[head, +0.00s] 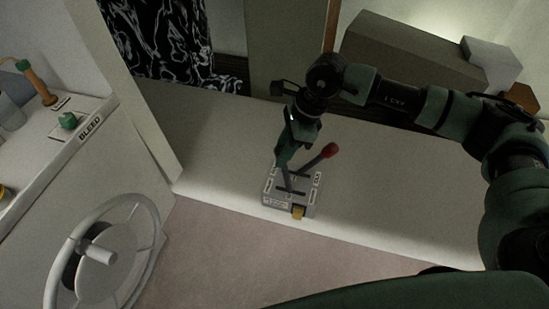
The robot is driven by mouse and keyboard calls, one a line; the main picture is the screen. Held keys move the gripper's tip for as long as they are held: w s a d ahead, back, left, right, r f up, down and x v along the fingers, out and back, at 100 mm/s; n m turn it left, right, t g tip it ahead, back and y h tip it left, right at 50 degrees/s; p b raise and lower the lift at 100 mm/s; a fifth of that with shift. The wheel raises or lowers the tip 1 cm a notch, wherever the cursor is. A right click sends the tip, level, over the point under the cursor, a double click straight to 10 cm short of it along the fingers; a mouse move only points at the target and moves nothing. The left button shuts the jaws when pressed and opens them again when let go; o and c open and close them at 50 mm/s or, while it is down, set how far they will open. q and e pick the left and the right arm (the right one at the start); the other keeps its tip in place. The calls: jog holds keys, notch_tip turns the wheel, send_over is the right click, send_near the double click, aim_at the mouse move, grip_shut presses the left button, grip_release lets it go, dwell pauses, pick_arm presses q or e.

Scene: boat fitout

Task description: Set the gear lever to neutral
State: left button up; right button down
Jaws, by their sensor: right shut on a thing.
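A small grey control box (311,205) with labelled slots on its top sits on the pale ledge. Two levers rise from it. One lever has a red knob (329,150) and leans to the upper right, clear of my fingers. The other lever (286,180) is a dark rod to its left, which I take to be the gear lever. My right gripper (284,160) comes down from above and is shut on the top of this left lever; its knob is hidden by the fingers. The slot labels are too small to read surely. My left gripper is not in view.
A yellow tab (298,212) shows on the box front. A steering wheel (105,255) stands at the lower left. A counter with a "BLEED" label (90,130) is at the left. A dark grey block (410,55) lies behind my right arm. The ledge right of the box is clear.

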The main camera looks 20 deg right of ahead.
jog(key=shift+s+d+b, duration=0.2)
jog(key=shift+d+b, duration=0.1)
jog(key=shift+d, duration=0.1)
jog(key=shift+s+d+r+b, duration=0.15)
jog(key=shift+s+d+b, duration=0.45)
jog(key=shift+d, duration=0.25)
jog(key=shift+s+d, duration=0.1)
jog(key=c, duration=1.1)
grip_release()
jog(key=shift+d, duration=0.1)
